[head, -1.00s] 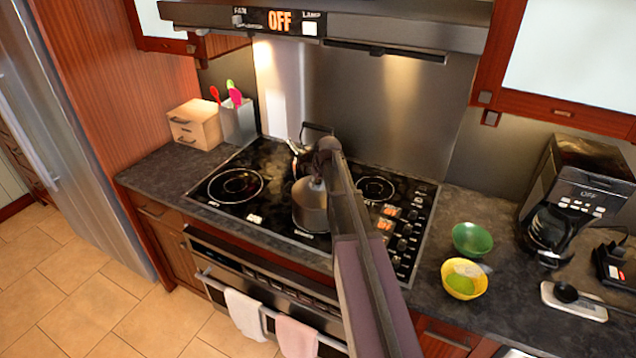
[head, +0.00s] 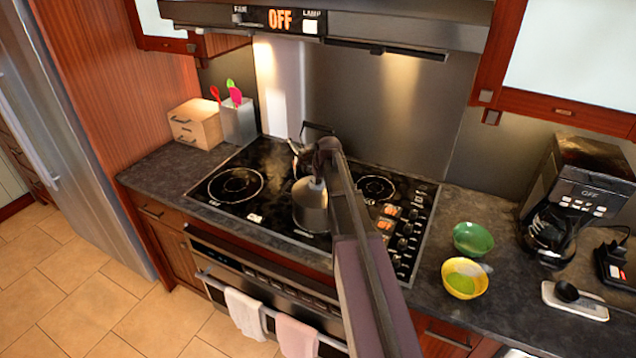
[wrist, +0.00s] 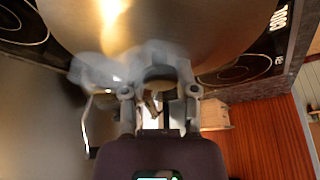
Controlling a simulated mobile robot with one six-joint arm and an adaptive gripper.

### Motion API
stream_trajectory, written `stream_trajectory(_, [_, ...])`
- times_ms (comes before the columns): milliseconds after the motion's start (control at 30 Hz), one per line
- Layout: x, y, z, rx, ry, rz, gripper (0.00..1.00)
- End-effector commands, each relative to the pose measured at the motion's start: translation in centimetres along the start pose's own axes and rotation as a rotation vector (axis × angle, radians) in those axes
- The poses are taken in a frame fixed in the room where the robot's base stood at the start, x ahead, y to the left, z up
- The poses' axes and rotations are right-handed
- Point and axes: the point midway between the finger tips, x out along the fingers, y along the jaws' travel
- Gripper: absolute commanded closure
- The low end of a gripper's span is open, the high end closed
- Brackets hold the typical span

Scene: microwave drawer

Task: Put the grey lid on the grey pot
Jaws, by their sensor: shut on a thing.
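The grey pot (head: 311,214) stands on the front middle of the black cooktop, partly behind my arm. The grey lid (wrist: 165,28) fills the top of the wrist view as a large, shiny round surface. My gripper (wrist: 158,88) is shut on the lid at its dark knob. In the head view the lid is at the top of the pot, just below my gripper, and the arm covers part of it. I cannot tell whether the lid rests flat on the rim or is slightly above it.
A shiny kettle-like vessel (head: 296,150) stands behind the pot, close to my gripper. Green (head: 473,239) and yellow (head: 464,280) bowls and a coffee maker (head: 575,190) are on the right counter. A wooden box (head: 195,124) and a utensil holder (head: 238,122) stand at the back left.

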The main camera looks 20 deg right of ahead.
Motion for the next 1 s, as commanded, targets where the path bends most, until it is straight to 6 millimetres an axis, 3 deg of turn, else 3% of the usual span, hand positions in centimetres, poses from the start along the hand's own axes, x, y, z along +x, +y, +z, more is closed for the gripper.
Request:
stream_trajectory(200, [-0.01,0.01,-0.01,0.0,0.0,0.0,1.0])
stream_trajectory(233, [-0.02,0.02,-0.01,0.0,0.0,0.0,0.52])
stream_trajectory(333, [-0.03,0.1,0.02,0.001,0.0,0.001,0.23])
stream_trajectory(633, [-0.02,0.09,0.02,0.001,0.0,0.0,0.21])
stream_trajectory(700, [-0.01,0.09,0.03,0.001,0.0,0.0,0.03])
stream_trajectory(733, [-0.02,0.08,0.03,0.001,0.0,0.0,0.0])
stream_trajectory(1000, [-0.01,0.08,0.02,0.001,0.0,0.0,0.0])
